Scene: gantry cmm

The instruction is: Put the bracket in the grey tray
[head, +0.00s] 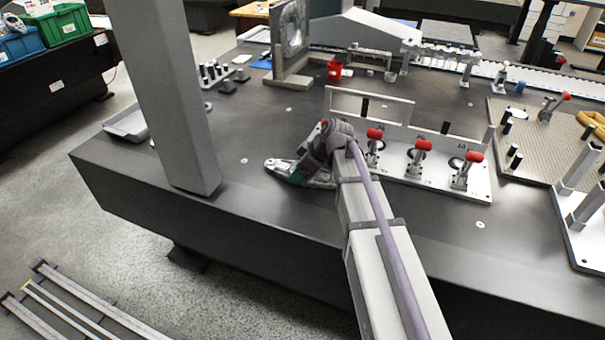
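A light metal part that looks like the bracket (279,167) lies low over the dark table top, near its front edge. My gripper (298,174) is right at this part, coming from the right, with a small green patch showing there. The wrist and arm hide much of the fingers, so I cannot tell whether they are shut on the part or only beside it. I also cannot tell whether the part rests on the table. The grey tray (127,122) sits at the table's left edge, partly hidden behind the thick grey column.
The grey column (176,100) stands between the bracket and the tray. A white fixture plate with red-handled clamps (420,160) is just right of my gripper. Pegs (215,73), a red cup (334,71) and an upright plate (290,40) stand behind.

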